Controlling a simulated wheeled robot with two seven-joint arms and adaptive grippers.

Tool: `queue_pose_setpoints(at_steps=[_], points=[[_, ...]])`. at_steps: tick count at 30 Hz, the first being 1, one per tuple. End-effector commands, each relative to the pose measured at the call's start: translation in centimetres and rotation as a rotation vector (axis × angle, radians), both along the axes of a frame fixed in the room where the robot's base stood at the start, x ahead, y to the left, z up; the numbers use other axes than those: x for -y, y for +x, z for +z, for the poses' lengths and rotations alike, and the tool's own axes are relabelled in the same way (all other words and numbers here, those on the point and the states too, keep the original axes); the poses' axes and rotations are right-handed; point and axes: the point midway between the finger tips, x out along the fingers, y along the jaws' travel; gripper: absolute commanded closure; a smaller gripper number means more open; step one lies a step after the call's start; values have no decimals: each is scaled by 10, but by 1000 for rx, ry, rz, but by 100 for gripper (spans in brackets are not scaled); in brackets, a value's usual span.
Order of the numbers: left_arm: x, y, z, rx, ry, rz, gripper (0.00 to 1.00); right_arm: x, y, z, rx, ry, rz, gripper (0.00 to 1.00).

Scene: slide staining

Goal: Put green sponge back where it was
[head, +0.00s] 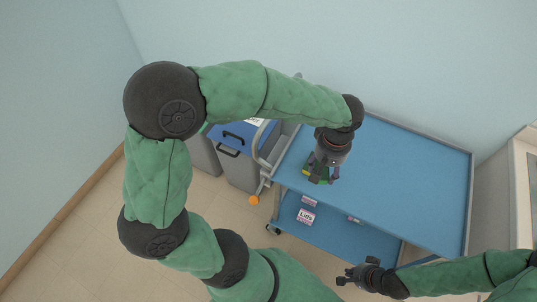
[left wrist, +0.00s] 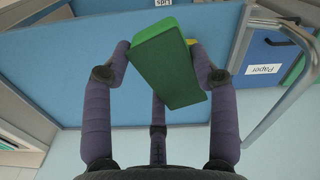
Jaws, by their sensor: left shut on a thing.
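The green sponge (left wrist: 168,68) is a flat green block between the fingers of my left gripper (left wrist: 164,72) in the left wrist view, tilted, with a small yellow part (left wrist: 191,42) showing beside it. In the head view my left gripper (head: 322,178) is over the left end of the blue cart top (head: 410,180), and only bits of green and yellow show by its fingers. I cannot tell whether the sponge touches the cart. My right gripper (head: 344,277) is in front of the cart, low in the head view, with its fingers apart and empty.
A lower blue shelf (head: 335,232) holds small labelled boxes (head: 306,216). Left of the cart stand a bin with a blue lid (head: 233,137) and the cart's grey handle rail (head: 262,155). The cart top's right side is clear.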

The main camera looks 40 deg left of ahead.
Motion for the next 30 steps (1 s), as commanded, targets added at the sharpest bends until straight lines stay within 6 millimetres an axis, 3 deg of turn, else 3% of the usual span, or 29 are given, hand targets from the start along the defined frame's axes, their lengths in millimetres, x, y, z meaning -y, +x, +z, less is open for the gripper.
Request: queue_pose_setpoints(at_steps=[5, 18, 24, 30], points=[[-10, 5, -7, -1, 0, 6, 72, 1, 1, -5, 2, 0, -2, 100], [-84, 51, -57, -4, 1, 6, 72, 0, 1, -30, 1, 0, -1, 100], [-103, 64, -83, -1, 0, 4, 72, 0, 0, -39, 1, 0, -1, 100], [-110, 68, -91, -1, 0, 2, 72, 0, 0, -41, 1, 0, -1, 100]])
